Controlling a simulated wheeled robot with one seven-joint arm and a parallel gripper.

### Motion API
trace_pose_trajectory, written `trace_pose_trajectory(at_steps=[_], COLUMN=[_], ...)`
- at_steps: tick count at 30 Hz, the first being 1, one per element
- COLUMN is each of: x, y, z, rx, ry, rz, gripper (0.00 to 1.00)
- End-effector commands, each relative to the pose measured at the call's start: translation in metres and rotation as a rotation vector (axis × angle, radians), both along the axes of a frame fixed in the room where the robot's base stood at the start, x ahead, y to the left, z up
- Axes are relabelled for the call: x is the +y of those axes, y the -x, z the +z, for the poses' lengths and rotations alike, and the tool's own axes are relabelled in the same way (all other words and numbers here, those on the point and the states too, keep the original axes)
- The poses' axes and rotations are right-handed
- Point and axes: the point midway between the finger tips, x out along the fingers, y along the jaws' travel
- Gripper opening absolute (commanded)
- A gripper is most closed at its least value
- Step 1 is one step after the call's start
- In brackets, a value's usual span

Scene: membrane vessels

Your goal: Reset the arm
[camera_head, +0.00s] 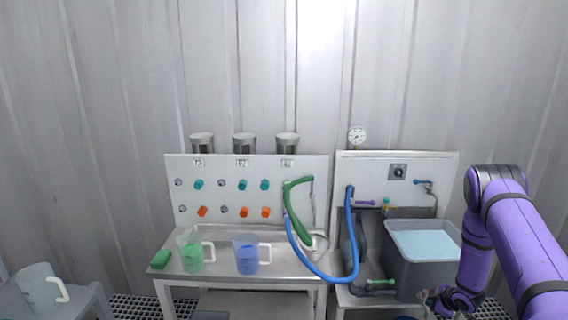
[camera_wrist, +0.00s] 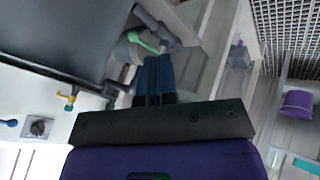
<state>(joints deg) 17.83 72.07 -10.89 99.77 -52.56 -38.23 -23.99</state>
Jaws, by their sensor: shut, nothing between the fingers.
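My purple arm (camera_head: 522,240) hangs at the right of the head view, bent at the top with its forearm pointing down. Its lower end is in front of the right side of the grey water tub (camera_head: 405,277), near the bottom edge of the picture. My gripper (camera_wrist: 157,80) shows in the wrist view, with its two dark fingers side by side, shut and empty. A grey pipe with a light green handle (camera_wrist: 143,42) lies beyond the fingertips; I cannot tell the exact gap.
A panel with coloured valves (camera_head: 246,190) stands behind a bench bearing a green-liquid jug (camera_head: 191,257), a blue-liquid jug (camera_head: 246,260) and a green sponge (camera_head: 160,260). A blue hose (camera_head: 320,276) loops toward the right-hand unit. Another jug (camera_head: 38,288) stands far left.

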Motion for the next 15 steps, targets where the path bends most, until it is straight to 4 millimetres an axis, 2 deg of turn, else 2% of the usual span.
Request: trace_pose_trajectory(at_steps=[8, 15], x=[-0.001, -0.002], y=[-0.013, -0.027], z=[0.034, 0.083], rx=[-0.003, -0.01], ry=[0.02, 0.044], rz=[-0.044, -0.108], gripper=[0.0, 0.0])
